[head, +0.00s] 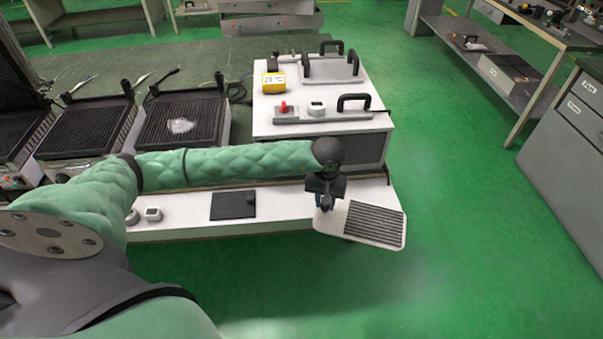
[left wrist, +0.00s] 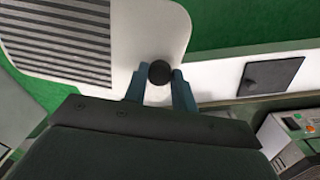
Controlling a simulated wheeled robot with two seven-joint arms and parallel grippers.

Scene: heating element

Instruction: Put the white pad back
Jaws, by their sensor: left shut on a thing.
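The white pad (head: 375,224) is a flat plate with a dark striped grille, at the front right end of the bench in the head view. It also shows in the left wrist view (left wrist: 150,30). My left gripper (head: 326,203) is shut on the pad's black round knob, which sits between the two fingers (left wrist: 160,78) in the left wrist view. The pad is held past the bench's front edge, over the green floor, slightly tilted in the picture. My right gripper is not in view.
A white bench ledge (head: 285,205) carries a dark square plate (head: 233,205) with a knob and small white gauges (head: 153,213). A white machine (head: 320,125) with black handles stands behind. Dark grill plates (head: 185,119) lie left.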

